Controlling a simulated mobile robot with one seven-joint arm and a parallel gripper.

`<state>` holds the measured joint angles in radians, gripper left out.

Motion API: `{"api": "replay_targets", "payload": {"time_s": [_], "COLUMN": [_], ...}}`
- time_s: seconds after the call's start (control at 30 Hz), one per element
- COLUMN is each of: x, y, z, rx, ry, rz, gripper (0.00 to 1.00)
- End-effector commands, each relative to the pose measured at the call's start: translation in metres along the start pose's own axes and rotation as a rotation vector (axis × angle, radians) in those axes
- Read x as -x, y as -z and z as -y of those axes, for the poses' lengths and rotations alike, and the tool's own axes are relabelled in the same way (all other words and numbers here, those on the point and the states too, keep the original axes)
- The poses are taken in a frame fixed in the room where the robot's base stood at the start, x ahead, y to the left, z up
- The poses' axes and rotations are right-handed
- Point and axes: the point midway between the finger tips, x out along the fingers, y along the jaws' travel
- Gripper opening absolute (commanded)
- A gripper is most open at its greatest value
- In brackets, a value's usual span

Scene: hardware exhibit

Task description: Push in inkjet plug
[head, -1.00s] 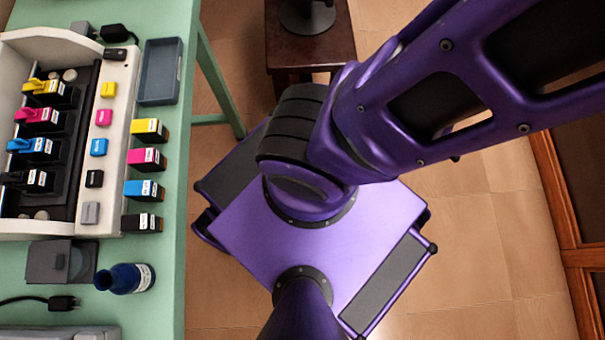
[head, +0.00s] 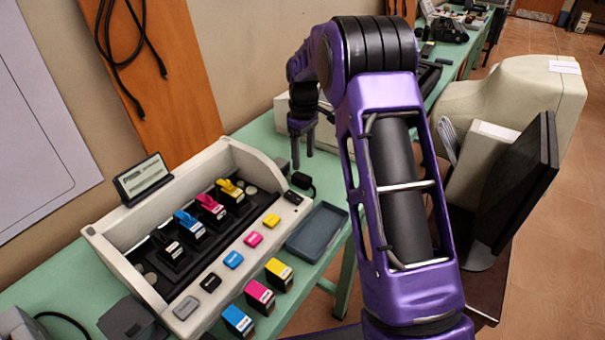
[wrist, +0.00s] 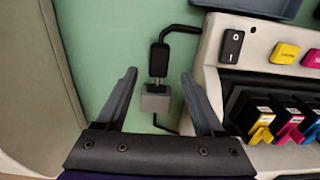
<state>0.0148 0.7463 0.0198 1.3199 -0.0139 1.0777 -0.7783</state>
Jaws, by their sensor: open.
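The inkjet plug is a small black plug (wrist: 159,59) on a black cord, with its metal prongs showing between it and a grey socket block (wrist: 155,101). In the head view the plug (head: 302,182) lies on the green table beside the printer's right corner, with the grey socket (head: 281,166) just behind it. My gripper (head: 302,160) points down over the table near that socket. In the wrist view my gripper (wrist: 160,75) is open and empty, with one finger at each side of the plug and socket. Whether it touches either is not clear.
The open inkjet printer (head: 100,240) stands left of my gripper, with coloured cartridges inside and in front. A blue-grey tray (head: 317,231) lies near the table's front edge. A beige box-like object (head: 303,125) stands behind my gripper. Some green table around the plug is bare.

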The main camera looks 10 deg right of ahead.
Motion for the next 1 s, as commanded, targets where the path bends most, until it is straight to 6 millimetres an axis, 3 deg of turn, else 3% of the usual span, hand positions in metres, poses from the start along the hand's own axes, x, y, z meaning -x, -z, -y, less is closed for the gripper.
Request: {"api": "replay_targets", "payload": {"time_s": [0.1, 0.33, 0.77, 0.8, 1.0], "x": [-0.027, -0.062, -0.073, -0.073, -0.073], "y": [0.0, 0.0, 0.001, 0.001, 0.001], "z": [0.0, -0.001, -0.001, -0.001, -0.001], "rx": [0.0, 0.001, 0.001, 0.001, 0.001], "ry": [0.001, -0.002, -0.003, -0.003, -0.003], "rz": [0.002, 0.0, -0.002, -0.002, -0.002], "gripper": [0.7, 0.7, 0.7, 0.68, 0.32]}}
